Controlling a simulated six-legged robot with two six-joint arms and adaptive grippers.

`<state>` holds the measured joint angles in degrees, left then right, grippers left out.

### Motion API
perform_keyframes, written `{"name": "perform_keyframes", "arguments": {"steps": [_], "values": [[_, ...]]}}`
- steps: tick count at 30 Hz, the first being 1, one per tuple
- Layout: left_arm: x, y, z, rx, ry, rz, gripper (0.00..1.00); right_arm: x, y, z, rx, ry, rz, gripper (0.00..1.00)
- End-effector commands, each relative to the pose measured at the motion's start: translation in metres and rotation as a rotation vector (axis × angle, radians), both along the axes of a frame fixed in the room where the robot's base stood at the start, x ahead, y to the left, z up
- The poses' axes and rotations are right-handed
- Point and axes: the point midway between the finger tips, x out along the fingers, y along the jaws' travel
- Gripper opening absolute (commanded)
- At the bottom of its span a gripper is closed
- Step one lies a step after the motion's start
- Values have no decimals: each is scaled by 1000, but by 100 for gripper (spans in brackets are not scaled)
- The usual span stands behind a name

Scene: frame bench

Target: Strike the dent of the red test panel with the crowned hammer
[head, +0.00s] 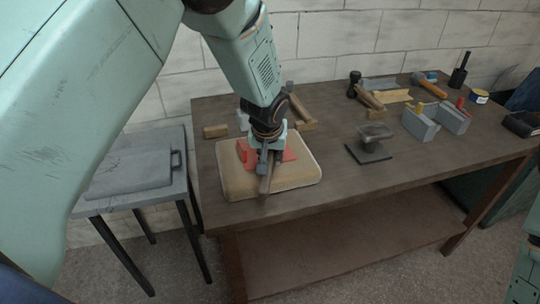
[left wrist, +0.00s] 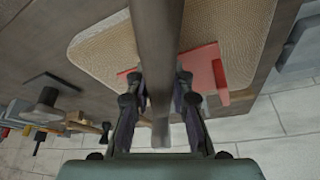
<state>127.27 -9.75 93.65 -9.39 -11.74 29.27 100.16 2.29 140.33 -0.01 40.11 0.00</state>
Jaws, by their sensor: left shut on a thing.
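The red test panel (head: 289,155) lies on a tan pad (head: 236,187) at the near left of the bench. It also shows in the left wrist view (left wrist: 207,68), partly hidden behind my gripper and the held tool. My left gripper (head: 267,153) is over the panel, shut on a brown hammer handle (head: 265,186). The handle runs between the fingers in the left wrist view (left wrist: 156,45). The held hammer's head cannot be made out clearly, and neither can the dent. I cannot tell whether the hammer touches the panel. My right gripper is not in view.
A wooden block (head: 215,131) and another hammer (head: 299,108) lie behind the pad. A small stake on a dark base (head: 372,152) stands mid-bench. Grey blocks (head: 420,125) and more tools are at the right. A grey side table (head: 180,200) stands left.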

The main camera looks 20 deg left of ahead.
Motion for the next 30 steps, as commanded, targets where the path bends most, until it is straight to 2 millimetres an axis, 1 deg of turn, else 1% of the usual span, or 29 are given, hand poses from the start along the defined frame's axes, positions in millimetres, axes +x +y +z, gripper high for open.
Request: {"name": "perform_keyframes", "arguments": {"steps": [1,5,9,15,17,19,30], "values": [[1,0,7,-1,-2,0,0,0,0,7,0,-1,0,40],[1,0,24,0,-3,-1,0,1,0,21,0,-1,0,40],[1,0,46,0,-3,-1,0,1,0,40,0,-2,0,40],[1,0,73,0,-3,0,0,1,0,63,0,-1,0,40],[1,0,79,0,-3,0,0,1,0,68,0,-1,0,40],[1,0,82,1,-2,-1,0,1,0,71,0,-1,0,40],[1,0,78,0,-2,-1,0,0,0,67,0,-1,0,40]]}}
